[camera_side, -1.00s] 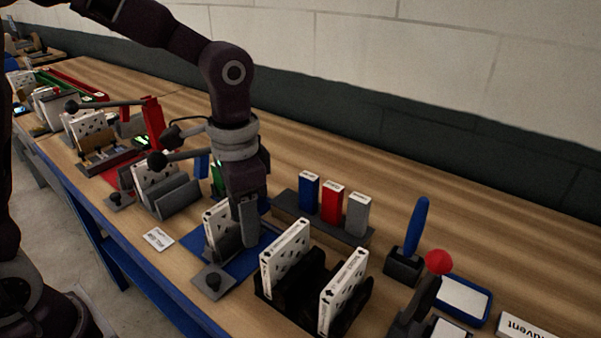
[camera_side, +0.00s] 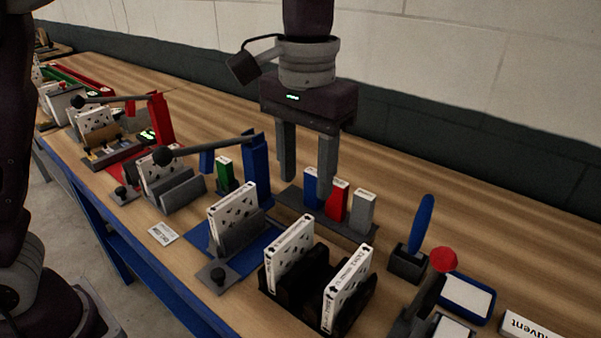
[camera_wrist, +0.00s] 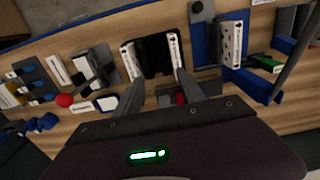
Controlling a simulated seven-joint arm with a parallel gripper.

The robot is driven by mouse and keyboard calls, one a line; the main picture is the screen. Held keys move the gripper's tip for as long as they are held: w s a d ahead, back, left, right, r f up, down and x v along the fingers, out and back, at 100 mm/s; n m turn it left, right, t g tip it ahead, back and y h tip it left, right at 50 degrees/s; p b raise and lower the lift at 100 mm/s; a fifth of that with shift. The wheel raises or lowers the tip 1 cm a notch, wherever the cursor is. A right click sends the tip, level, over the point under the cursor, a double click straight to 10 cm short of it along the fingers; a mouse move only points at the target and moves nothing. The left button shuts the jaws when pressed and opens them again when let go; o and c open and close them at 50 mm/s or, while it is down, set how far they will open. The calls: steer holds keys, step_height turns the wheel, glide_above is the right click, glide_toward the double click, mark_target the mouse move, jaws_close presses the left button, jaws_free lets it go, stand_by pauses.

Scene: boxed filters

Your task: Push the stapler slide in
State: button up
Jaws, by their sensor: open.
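The blue stapler has an upright post (camera_side: 256,168), a lever ending in a black knob (camera_side: 163,156), and a blue base (camera_side: 262,246). At its front, the grey slide (camera_side: 213,274) sticks out and carries a small black knob (camera_side: 218,276). A white patterned filter box (camera_side: 232,212) stands upright on the stapler behind a grey plate. The box also shows in the wrist view (camera_wrist: 231,42), with the slide's knob (camera_wrist: 197,7) near the top edge. My gripper (camera_side: 306,180) is open and empty, above and right of the stapler.
A black rack (camera_side: 303,281) with two white boxes stands right of the stapler. Blue, red and grey cartridges (camera_side: 337,199) stand on a block behind it. A red stapler (camera_side: 160,118) stands at the left. A red-knobbed lever (camera_side: 443,260) is at the right.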

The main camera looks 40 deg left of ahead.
steer(key=m, duration=0.9)
glide_above(218, 272)
step_height(218, 272, down, 14)
step_height(218, 272, down, 7)
steer(key=shift+s+f, duration=0.1)
steer(key=shift+f, duration=0.05)
steer(key=shift+c, duration=0.5)
jaws_close()
